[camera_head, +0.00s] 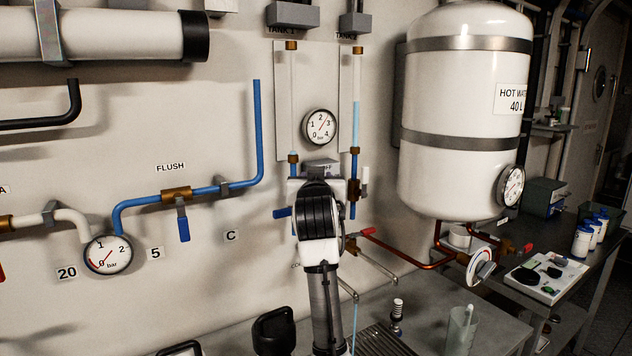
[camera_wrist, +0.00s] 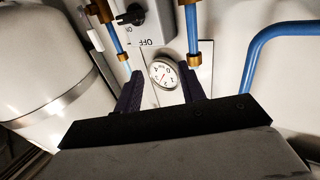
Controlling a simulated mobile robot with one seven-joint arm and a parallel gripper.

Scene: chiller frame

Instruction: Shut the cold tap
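A blue lever handle (camera_head: 282,213) sticks out just left of my arm, low on the left sight-tube line; I take it for the cold tap. Its valve body is hidden behind my arm. A red-handled tap (camera_head: 367,232) is to the right on the copper pipe. My gripper (camera_wrist: 162,70) is open and empty, its two dark fingers apart in the wrist view. Between and beyond them shows a round gauge (camera_wrist: 163,75) on the wall; it also shows in the head view (camera_head: 320,126). No tap handle is between the fingers. The fingertips are hidden in the head view.
A blue FLUSH lever (camera_head: 183,226) hangs from the left pipe. The white hot water tank (camera_head: 466,110) bulges out at right. A counter (camera_head: 410,310) below holds a clear beaker (camera_head: 461,330). A grey box (camera_wrist: 150,40) with a black knob shows in the wrist view.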

